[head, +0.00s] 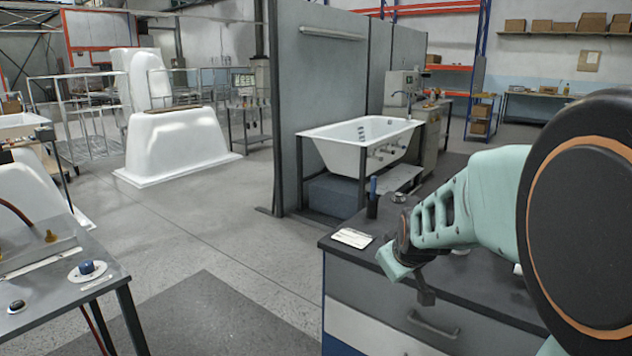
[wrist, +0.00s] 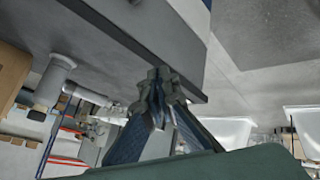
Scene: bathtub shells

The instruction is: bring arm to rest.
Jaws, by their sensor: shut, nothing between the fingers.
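My arm reaches in from the right in the head view, over the dark-topped workbench (head: 480,272). My gripper (head: 426,298) hangs at the bench's front edge, in front of its drawers. In the wrist view my gripper (wrist: 158,122) has its fingers together and holds nothing. The wrist picture is tilted, with the bench's dark edge (wrist: 150,40) running across its upper part.
On the bench are a white card (head: 352,238) and a dark cup with a blue-handled tool (head: 373,198). A white bathtub (head: 362,140) stands behind it. A metal table (head: 60,282) is at the left. Grey floor (head: 240,232) between is clear.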

